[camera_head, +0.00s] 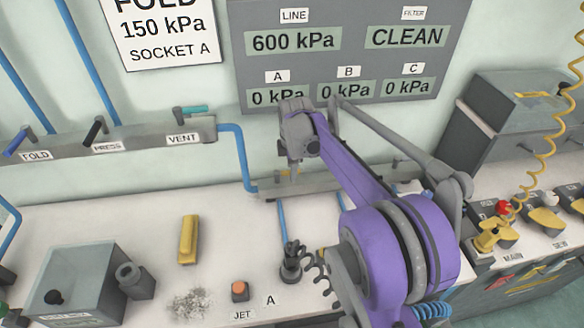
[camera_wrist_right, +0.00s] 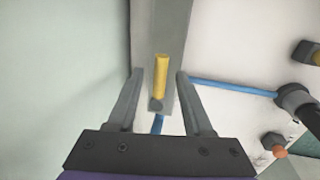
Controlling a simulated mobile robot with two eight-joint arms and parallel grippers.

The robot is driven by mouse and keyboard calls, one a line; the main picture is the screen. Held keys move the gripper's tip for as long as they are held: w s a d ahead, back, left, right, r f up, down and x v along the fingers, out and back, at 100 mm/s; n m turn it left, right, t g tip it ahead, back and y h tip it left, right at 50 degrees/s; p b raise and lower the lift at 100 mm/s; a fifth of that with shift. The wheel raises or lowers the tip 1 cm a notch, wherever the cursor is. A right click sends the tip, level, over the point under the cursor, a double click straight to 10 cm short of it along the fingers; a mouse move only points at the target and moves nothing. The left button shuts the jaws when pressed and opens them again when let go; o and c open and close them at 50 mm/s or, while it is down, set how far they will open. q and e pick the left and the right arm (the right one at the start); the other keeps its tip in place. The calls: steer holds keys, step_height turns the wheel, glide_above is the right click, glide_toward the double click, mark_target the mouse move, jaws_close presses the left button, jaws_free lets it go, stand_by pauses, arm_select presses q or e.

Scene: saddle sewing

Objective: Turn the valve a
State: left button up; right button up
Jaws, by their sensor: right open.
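A yellow valve handle (camera_wrist_right: 160,78) on a grey manifold bar shows in the right wrist view, between the two fingers of my right gripper (camera_wrist_right: 160,100). The fingers stand apart on either side of it, with a gap to each. In the head view my right gripper (camera_head: 292,160) points down over the manifold (camera_head: 325,182) on the back wall. It hides most of the valve there; only a bit of yellow shows. I cannot read a label on this valve. The panel's A display (camera_head: 278,96) reads 0 kPa. My left gripper is not in view.
Another bar with FOLD, PRESS and VENT levers (camera_head: 110,140) is on the wall at left. A yellow block (camera_head: 188,240), grey box (camera_head: 75,285), orange JET button (camera_head: 239,288) and black fitting (camera_head: 291,262) are on the bench (camera_head: 140,220). A yellow coiled hose (camera_head: 540,150) hangs at right.

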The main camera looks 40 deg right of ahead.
jaws_close()
stand_by(1.4)
